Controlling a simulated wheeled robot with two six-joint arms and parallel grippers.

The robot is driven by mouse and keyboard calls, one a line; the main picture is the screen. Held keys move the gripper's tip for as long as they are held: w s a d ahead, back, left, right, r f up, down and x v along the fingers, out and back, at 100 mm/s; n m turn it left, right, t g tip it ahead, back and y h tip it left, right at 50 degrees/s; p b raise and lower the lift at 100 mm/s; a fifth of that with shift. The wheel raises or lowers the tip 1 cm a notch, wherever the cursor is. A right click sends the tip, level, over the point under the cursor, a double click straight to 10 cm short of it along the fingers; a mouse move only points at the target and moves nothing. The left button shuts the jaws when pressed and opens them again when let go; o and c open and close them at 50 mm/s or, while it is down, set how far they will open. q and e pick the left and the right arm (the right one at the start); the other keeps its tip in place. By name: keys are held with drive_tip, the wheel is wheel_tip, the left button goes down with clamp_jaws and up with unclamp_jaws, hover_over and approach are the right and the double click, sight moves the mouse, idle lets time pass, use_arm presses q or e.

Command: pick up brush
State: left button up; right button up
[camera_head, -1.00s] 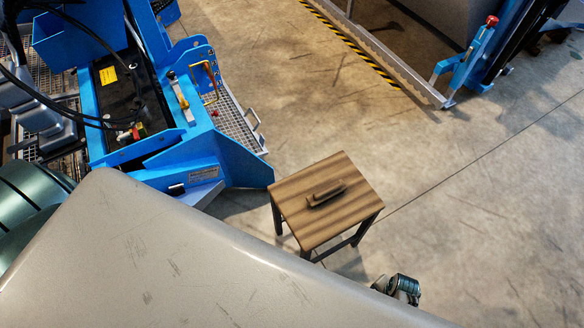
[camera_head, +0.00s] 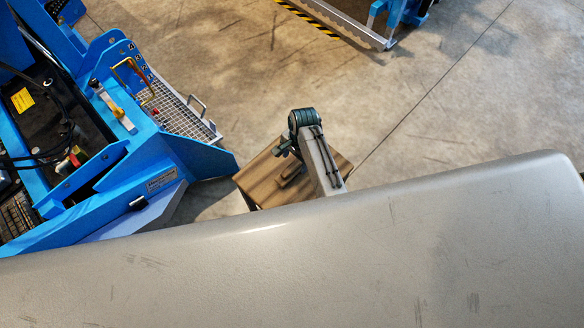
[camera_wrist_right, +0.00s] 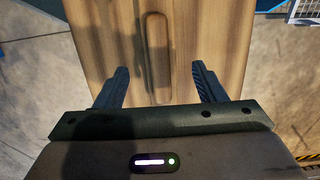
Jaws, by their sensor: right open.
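The brush (camera_wrist_right: 157,45) is a long brown wooden piece lying flat on a wooden stool (camera_head: 258,185). In the head view the brush (camera_head: 292,172) is partly covered by my right arm and hand. My right gripper (camera_head: 285,149) is over the stool, close to the brush. In the right wrist view the open fingers of my right gripper (camera_wrist_right: 160,72) stand on both sides of the brush's near end, with gaps on each side. Whether the fingertips are level with the brush is hard to tell. My left gripper is out of view.
A blue machine (camera_head: 185,155) with a mesh step (camera_head: 185,112) stands close to the left of the stool. A metal frame edge (camera_head: 345,25) with yellow-black tape lies at the back. Concrete floor (camera_head: 430,120) is clear to the right.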

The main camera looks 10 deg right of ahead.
sight(294, 165)
drive_tip(key=shift+s+a+f, duration=0.15)
drive_tip(key=shift+a+f, duration=0.05)
drive_tip(key=shift+f, duration=1.15)
drive_tip(key=shift+s+a+f, duration=0.1)
drive_tip(key=shift+a+f, duration=0.1)
drive_tip(key=shift+f, duration=1.15)
drive_tip(key=shift+c, duration=0.4)
drive_tip(key=c, duration=1.1)
